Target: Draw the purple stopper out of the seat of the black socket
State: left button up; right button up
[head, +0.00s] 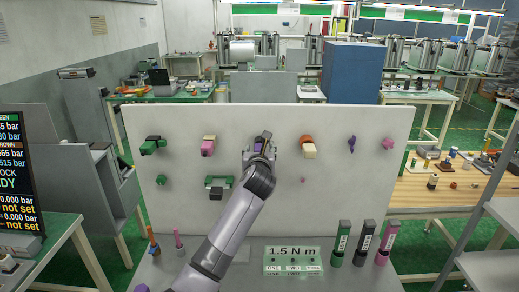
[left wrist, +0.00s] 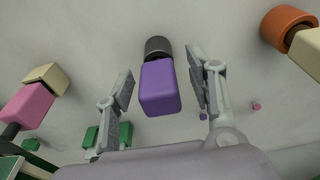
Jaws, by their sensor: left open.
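The purple stopper (left wrist: 160,89) is a block with rounded edges, large in the left wrist view. Its far end meets the dark, round black socket (left wrist: 157,46) on the pale board. My left gripper (left wrist: 159,72) is open, with one finger on each side of the stopper and a visible gap on both sides. In the head view my left gripper (head: 262,143) is up against the upper middle of the board, and it hides most of the stopper and socket. My right gripper is not in view.
The upright white board (head: 330,215) carries other fittings: a pink block (head: 208,147), a cream block with an orange part (head: 308,147) and a green block (head: 153,145). A dark green bracket (head: 219,186) sits lower. Labelled blocks (head: 363,240) stand at lower right.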

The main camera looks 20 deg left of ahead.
pick_arm(q)
jog(key=shift+w, duration=0.1)
grip_shut()
dwell(1.2)
